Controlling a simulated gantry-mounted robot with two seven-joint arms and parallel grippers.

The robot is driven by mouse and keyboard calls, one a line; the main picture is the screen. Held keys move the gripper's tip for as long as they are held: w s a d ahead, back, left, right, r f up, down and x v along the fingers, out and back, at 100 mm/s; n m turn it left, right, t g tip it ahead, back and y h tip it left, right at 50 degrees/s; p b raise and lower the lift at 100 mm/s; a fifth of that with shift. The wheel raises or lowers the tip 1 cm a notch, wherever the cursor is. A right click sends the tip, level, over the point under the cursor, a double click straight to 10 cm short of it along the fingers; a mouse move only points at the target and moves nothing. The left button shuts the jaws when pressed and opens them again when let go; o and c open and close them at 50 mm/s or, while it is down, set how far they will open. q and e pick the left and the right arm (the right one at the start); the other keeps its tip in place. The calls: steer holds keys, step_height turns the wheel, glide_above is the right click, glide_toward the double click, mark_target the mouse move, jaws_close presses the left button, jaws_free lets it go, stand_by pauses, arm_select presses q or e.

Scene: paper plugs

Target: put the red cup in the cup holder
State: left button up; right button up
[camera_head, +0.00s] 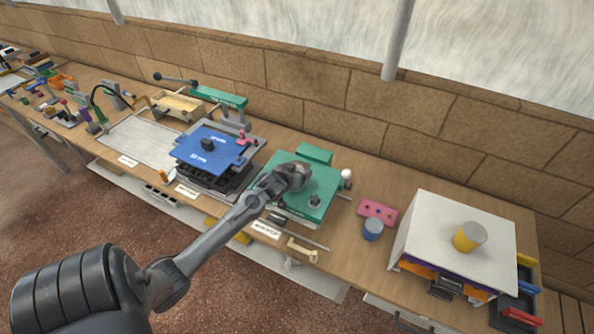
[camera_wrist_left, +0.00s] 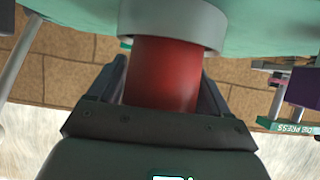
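The red cup (camera_wrist_left: 163,75) is between the two fingers of my left gripper (camera_wrist_left: 163,85) in the left wrist view. The fingers lie close along both its sides and look shut on it. The cup's far end meets a light grey ring (camera_wrist_left: 170,20), which looks like the cup holder, and that end is hidden inside or behind it. How deep it sits I cannot tell. In the head view my left gripper (camera_head: 292,178) is over the green plate (camera_head: 318,180) and hides the red cup. My right gripper is not in view.
A grey knob-like part (camera_head: 314,201) stands on the plate near my gripper. A blue press (camera_head: 212,148) is to the left. A blue cup (camera_head: 373,229), a pink block (camera_head: 377,210) and a white box (camera_head: 430,235) with a yellow cup (camera_head: 466,238) are to the right.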

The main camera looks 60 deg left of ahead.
arm_select(q)
steer(key=shift+o, duration=1.3)
steer(key=shift+r, duration=0.1)
steer(key=shift+s+d+r, duration=0.25)
steer(key=shift+s+r, duration=0.1)
steer(key=p+v, duration=0.1)
steer(key=v, duration=0.9)
steer(key=s+d+f+m+g+h, duration=0.1)
steer(key=s+d, duration=0.4)
steer(key=d, duration=0.6)
steer(key=s+d+f+m+g+h, duration=0.1)
steer(key=s+d+m+g+h, duration=0.2)
steer(key=d, duration=0.7)
steer(key=s+d+f+m+g+h, duration=0.2)
steer(key=s+d+m, duration=0.2)
steer(key=s+d, duration=0.3)
steer(key=d, duration=0.4)
steer(key=shift+s+d+g+h, duration=0.25)
steer(key=shift+d+g+h, duration=0.05)
steer(key=shift+d+g, duration=0.1)
steer(key=shift+r, duration=0.1)
